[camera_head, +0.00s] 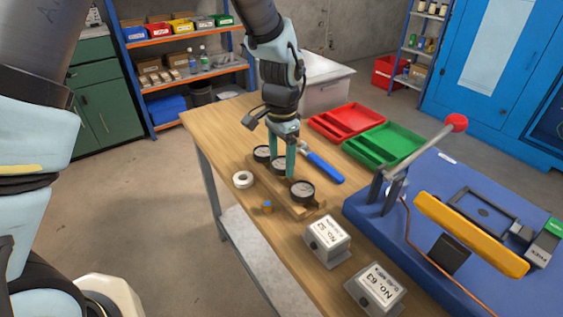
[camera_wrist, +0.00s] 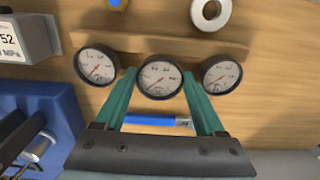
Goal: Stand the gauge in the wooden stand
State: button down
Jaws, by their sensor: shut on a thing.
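The wooden stand (camera_head: 310,208) lies along the table and holds a row of three round black-rimmed gauges with white dials. My gripper (camera_head: 281,163) is over the row, shut on the middle gauge (camera_wrist: 160,77), with its teal fingers on either side of it. The other gauges stand at the two ends, one (camera_wrist: 97,65) on the left and one (camera_wrist: 222,73) on the right in the wrist view. All three dials look upright. The bottom of the held gauge is hidden, so I cannot tell how deep it sits in the stand.
A white tape roll (camera_head: 243,179) and a small brass fitting (camera_head: 267,207) lie beside the stand. A blue-handled tool (camera_head: 325,168) lies behind it. Grey boxes (camera_head: 327,241) and a blue press base (camera_head: 440,225) stand to the right. Red (camera_head: 346,122) and green (camera_head: 384,145) trays lie behind.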

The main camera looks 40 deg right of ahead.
aim_at(281, 162)
jog(key=shift+f, duration=0.75)
jog(key=shift+f, duration=0.1)
grip_release()
notch_tip(281, 162, up, 12)
jog(key=b, duration=0.1)
jog(key=shift+b, duration=0.4)
